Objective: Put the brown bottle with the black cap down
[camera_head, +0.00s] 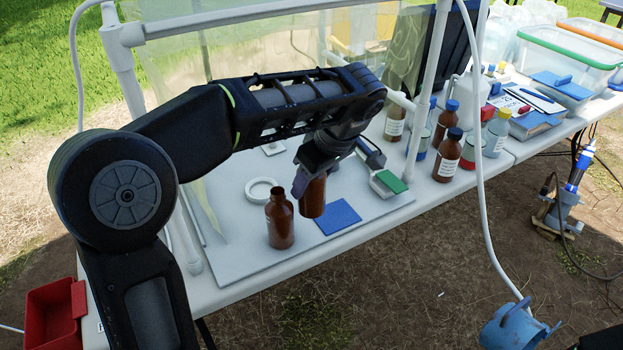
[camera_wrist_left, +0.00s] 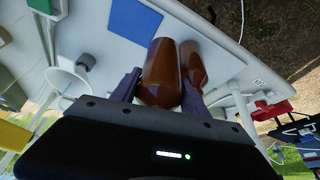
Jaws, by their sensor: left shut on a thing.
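My left gripper (camera_head: 310,178) is shut on a brown bottle (camera_head: 313,198) and holds it roughly upright over the white board. The bottle's top and cap are hidden by the gripper. The held bottle also shows between the fingers in the left wrist view (camera_wrist_left: 162,72). I cannot tell whether its base touches the board. A second brown bottle (camera_head: 280,222), with an open neck, stands just left of it; it shows beside the held one in the wrist view (camera_wrist_left: 192,65). A blue square pad (camera_head: 339,217) lies just right of the held bottle. My right gripper is not in view.
A white ring (camera_head: 262,190) lies behind the open bottle. A green-topped block (camera_head: 391,182) is right of the pad. Several capped bottles (camera_head: 447,158) stand further right, beyond a white frame post (camera_head: 427,90). The white board (camera_head: 235,258) is bare toward its front left.

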